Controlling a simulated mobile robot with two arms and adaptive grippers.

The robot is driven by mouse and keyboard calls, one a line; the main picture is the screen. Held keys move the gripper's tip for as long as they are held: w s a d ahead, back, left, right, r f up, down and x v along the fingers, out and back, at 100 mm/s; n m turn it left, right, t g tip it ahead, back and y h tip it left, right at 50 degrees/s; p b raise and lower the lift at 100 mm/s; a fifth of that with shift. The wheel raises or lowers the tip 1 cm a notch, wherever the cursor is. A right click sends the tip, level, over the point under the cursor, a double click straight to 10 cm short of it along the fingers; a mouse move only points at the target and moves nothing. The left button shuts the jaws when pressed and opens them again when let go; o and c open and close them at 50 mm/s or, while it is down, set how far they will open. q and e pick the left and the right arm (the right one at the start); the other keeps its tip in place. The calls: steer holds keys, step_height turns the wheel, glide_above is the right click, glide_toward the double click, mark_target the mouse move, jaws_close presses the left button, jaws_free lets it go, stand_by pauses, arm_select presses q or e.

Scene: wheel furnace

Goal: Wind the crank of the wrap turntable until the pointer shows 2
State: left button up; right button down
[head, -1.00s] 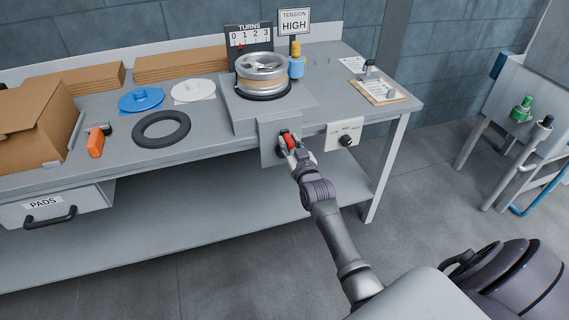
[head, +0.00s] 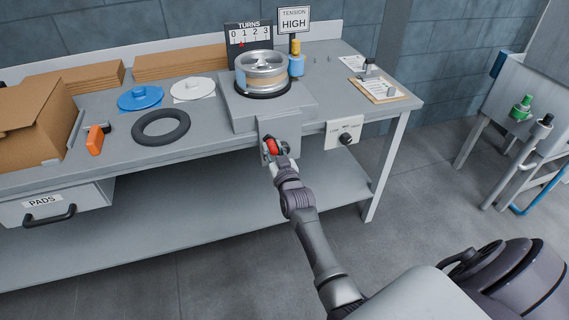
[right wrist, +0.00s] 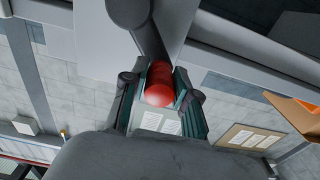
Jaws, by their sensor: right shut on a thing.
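The wrap turntable (head: 262,72) stands on the bench with a silver wheel on it. The TURNS board (head: 249,34) behind it reads 0 to 3, and its red pointer (head: 241,45) is between 0 and 1, nearer 1. The crank is on the grey front plate; its red handle (head: 272,147) is partly hidden by my gripper. My right gripper (head: 276,149) is shut on that handle. In the right wrist view the red handle (right wrist: 159,84) sits between the two fingers, below the dark crank arm (right wrist: 145,30). My left gripper is not in view.
A TENSION HIGH sign (head: 294,20) stands behind the turntable. A box with a black knob (head: 346,139) is on the bench front, right of the crank. A black ring (head: 160,128), an orange tool (head: 95,140) and a carton (head: 30,125) lie left.

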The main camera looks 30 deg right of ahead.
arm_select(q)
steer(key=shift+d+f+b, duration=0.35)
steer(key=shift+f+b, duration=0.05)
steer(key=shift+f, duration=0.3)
arm_select(e)
steer(key=f, duration=0.1)
steer(key=a+f, duration=0.1)
steer(key=f, duration=0.1)
steer(key=shift+w+a+f, duration=0.1)
steer(key=shift+a, duration=0.05)
